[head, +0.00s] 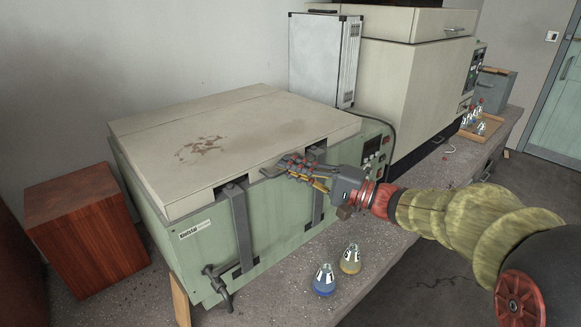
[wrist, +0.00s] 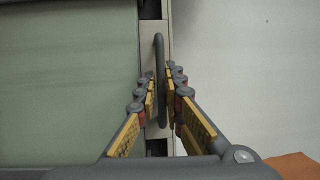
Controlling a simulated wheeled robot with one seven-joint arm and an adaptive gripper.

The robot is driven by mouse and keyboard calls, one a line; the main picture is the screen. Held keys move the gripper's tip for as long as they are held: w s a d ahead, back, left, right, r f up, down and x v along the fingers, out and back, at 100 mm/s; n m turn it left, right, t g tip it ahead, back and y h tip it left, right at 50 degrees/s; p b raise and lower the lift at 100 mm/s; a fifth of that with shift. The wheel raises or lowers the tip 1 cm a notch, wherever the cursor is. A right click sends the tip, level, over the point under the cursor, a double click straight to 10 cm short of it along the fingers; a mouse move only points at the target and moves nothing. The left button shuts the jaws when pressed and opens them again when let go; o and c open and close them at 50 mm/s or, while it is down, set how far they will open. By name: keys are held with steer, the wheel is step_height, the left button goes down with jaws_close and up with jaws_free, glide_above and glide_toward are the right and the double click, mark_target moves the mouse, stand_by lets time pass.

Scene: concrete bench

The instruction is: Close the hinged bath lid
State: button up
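The bath (head: 276,229) is a green box on the bench with a cream hinged lid (head: 265,120), stained brown on top. The lid lies nearly flat over the body; I cannot tell whether its front edge is fully seated. My gripper (head: 289,168) is at the middle of the lid's front edge. In the wrist view, my gripper's fingers (wrist: 161,75) stand on either side of the grey bar handle (wrist: 160,48), very near it. I cannot tell whether they touch it. The handle is mostly hidden behind the fingers in the head view.
Two small flasks, one blue (head: 324,280) and one yellow (head: 350,259), stand on the bench in front of the bath. A tall cream machine (head: 405,85) and a white panelled unit (head: 325,58) stand behind right. A brown box (head: 85,228) is at the left.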

steer(key=shift+o, duration=0.9)
steer(key=shift+f, duration=0.5)
steer(key=shift+r, duration=0.2)
